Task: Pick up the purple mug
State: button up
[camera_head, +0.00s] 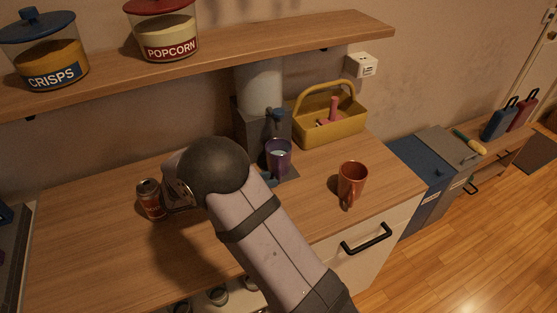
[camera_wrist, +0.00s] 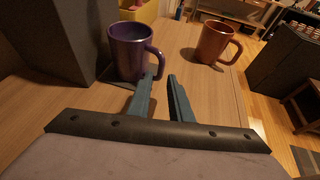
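The purple mug (camera_head: 278,160) stands upright at the foot of a grey dispenser, partly below its spout. It also shows in the wrist view (camera_wrist: 130,52), with its handle toward the right. My gripper (camera_wrist: 163,77) is open, with a gap between its two teal fingers and nothing gripped. The fingertips are close to the mug's handle, the left one nearest. I cannot tell whether they touch it. In the head view my arm hides most of the gripper; a bit of teal finger (camera_head: 269,179) shows just below the mug.
An orange mug (camera_head: 351,182) stands to the right. The grey dispenser (camera_head: 250,122) rises behind the purple mug. A yellow caddy (camera_head: 330,120) is at the back right. A can (camera_head: 151,199) stands left of my arm. The wooden shelf (camera_head: 225,52) hangs above. The counter's left is mostly clear.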

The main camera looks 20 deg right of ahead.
aim_at(280, 178)
jog(key=shift+p+x, duration=1.05)
jog(key=shift+x, duration=1.85)
jog(key=shift+f, duration=0.15)
jog(key=shift+c, duration=0.6)
grip_shut()
